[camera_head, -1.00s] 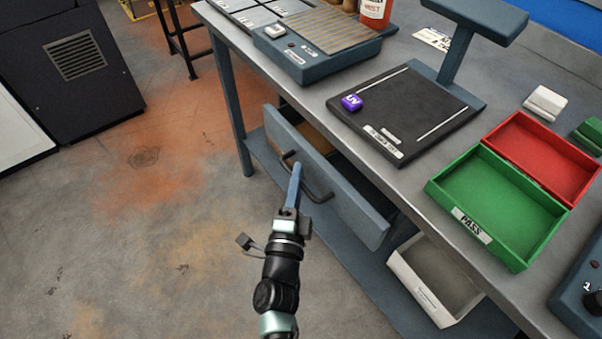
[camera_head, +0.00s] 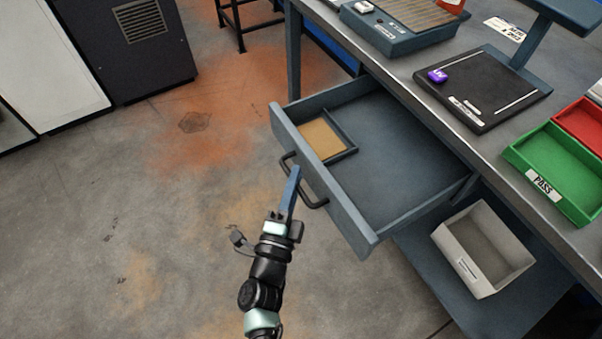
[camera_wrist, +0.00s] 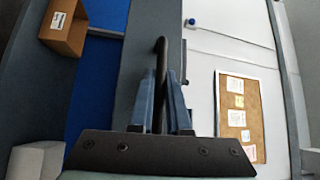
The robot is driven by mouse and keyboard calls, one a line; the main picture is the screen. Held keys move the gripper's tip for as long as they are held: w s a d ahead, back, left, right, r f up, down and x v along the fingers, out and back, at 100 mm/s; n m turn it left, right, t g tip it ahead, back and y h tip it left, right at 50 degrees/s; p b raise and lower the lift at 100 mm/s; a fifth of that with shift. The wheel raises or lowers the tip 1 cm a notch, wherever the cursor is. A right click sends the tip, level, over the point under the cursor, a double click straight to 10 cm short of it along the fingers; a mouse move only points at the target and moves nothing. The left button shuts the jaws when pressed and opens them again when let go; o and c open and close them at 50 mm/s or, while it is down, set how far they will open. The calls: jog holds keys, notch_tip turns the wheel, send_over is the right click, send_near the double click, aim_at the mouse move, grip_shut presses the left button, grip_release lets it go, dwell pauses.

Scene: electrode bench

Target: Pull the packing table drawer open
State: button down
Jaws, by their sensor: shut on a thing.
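The packing table drawer (camera_head: 327,196) is blue-grey and stands well out from under the table top in the head view. Its inside shows a small tray with a tan bottom (camera_head: 322,141) at the left end and a bare floor elsewhere. A dark bar handle (camera_head: 313,203) runs along the drawer front. My gripper (camera_head: 293,178) reaches the handle from the front. In the wrist view its two blue fingers (camera_wrist: 161,100) stand on either side of the dark handle (camera_wrist: 160,62), shut on it. The fingertips partly hide the handle in the head view.
A white bin (camera_head: 483,248) sits on the lower shelf (camera_head: 420,262). The floor left of the drawer is clear.

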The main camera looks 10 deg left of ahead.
jog(key=shift+s+a, duration=0.2)
jog(key=c, duration=0.9)
grip_release()
jog(key=s, duration=0.4)
jog(key=s+a+f, duration=0.1)
jog(key=s, duration=0.3)
jog(key=s+a+p, duration=0.1)
jog(key=s, duration=0.3)
jog(key=shift+s+f, duration=0.35)
